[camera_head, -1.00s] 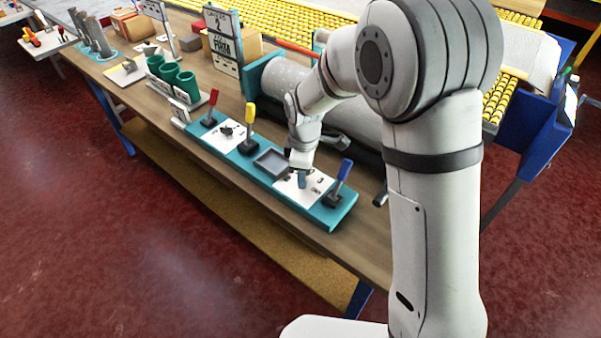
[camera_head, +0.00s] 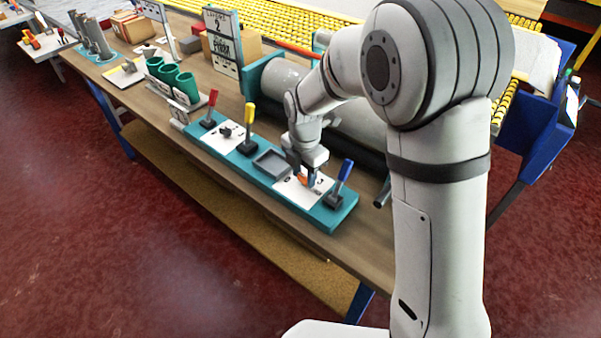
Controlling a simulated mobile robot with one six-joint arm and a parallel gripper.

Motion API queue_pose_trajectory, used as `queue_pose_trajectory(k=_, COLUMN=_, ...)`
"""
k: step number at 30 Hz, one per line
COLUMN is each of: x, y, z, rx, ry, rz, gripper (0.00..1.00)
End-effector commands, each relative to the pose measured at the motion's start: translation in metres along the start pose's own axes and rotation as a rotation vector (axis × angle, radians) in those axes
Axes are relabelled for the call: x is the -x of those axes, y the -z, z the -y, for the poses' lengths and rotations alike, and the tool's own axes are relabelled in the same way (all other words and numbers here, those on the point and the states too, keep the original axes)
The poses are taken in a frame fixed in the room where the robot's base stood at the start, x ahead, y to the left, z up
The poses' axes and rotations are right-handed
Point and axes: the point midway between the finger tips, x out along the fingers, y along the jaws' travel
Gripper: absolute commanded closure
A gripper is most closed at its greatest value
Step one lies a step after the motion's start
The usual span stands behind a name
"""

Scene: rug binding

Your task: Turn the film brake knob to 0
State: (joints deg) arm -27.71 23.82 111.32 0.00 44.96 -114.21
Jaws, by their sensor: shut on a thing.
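A teal panel (camera_head: 234,154) along the front edge of the bench carries two white dial plates. My gripper (camera_head: 303,178) points down over the right white plate (camera_head: 287,187), left of the blue lever. It is shut on a small knob there, mostly hidden by the fingers; a bit of orange shows between them. The other dark knob (camera_head: 225,132) sits on the left white plate (camera_head: 215,138), between the red and yellow levers. The plate markings are too small to read, so I cannot tell the film brake label or the knob's setting.
A blue lever (camera_head: 343,178) stands close right of my gripper. A yellow lever (camera_head: 249,120), a red lever (camera_head: 211,105) and a grey tray (camera_head: 270,163) are further left. A large grey roll (camera_head: 355,125) lies behind. Green cups (camera_head: 185,88) stand at the left.

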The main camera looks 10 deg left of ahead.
Motion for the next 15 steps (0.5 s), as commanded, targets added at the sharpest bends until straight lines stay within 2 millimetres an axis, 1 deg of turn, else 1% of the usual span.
queue_pose_trajectory(k=1, x=0.0034, y=-0.0035, z=-0.0036, rx=0.042, ry=-0.014, rz=0.009, gripper=0.86)
queue_pose_trajectory(k=6, x=0.0033, y=-0.0033, z=-0.0036, rx=0.191, ry=-0.012, rz=0.010, gripper=0.86)
queue_pose_trajectory(k=15, x=0.0032, y=-0.0030, z=-0.0036, rx=0.389, ry=-0.011, rz=0.010, gripper=0.86)
